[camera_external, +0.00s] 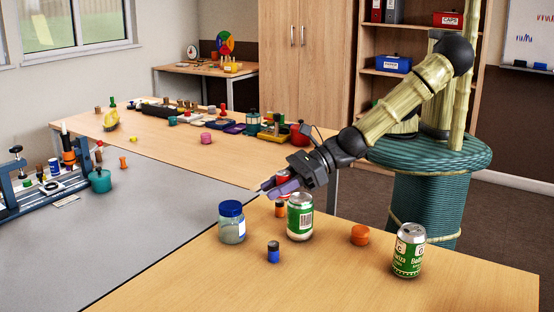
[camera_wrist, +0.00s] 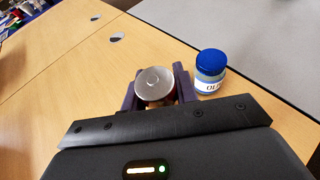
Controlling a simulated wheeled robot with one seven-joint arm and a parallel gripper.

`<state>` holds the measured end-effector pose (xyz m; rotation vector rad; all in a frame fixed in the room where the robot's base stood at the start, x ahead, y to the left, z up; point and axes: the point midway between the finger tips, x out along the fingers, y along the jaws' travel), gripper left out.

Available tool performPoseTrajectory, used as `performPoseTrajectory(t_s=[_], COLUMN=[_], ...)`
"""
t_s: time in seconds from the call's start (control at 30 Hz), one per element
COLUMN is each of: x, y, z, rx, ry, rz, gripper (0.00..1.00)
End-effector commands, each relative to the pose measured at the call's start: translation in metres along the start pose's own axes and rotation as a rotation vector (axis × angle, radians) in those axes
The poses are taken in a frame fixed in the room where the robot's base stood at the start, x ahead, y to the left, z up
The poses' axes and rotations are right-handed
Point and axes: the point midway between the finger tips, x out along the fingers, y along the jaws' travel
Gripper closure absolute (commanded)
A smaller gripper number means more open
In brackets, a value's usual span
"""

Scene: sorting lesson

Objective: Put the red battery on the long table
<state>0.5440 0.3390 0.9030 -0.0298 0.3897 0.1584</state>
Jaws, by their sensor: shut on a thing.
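My gripper (camera_external: 277,189) is shut on the red battery (camera_external: 284,179) and holds it above the near wooden table. In the wrist view the battery (camera_wrist: 154,80) stands between the two purple fingers, its grey round end facing the camera and a little red side showing. The fingers hide most of its side. A long wooden table (camera_external: 178,140) with many small things on it runs from the middle to the back left.
Below and near my gripper on the near table (camera_external: 330,285) are a blue-lidded jar (camera_external: 232,223), a green can (camera_external: 300,218), an orange battery (camera_external: 279,209) and a blue battery (camera_external: 273,252). An orange tub (camera_external: 360,235) and another can (camera_external: 408,251) stand right. A grey table (camera_external: 150,215) adjoins.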

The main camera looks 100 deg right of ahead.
Motion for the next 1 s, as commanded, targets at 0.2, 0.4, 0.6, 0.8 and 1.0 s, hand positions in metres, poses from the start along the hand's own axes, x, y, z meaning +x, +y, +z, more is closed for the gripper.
performPoseTrajectory(t_s=[0.2, 0.4, 0.6, 0.8, 1.0], x=[0.025, 0.033, 0.029, 0.019, 0.008], y=[-0.095, -0.175, -0.251, -0.303, -0.339], z=[-0.027, -0.057, -0.089, -0.112, -0.13], rx=[0.052, 0.091, 0.128, 0.156, 0.175], ry=[0.005, 0.004, 0.004, 0.003, 0.002], rz=[-0.138, -0.23, -0.32, -0.384, -0.43], gripper=[0.96, 0.96, 0.96, 0.96, 0.96])
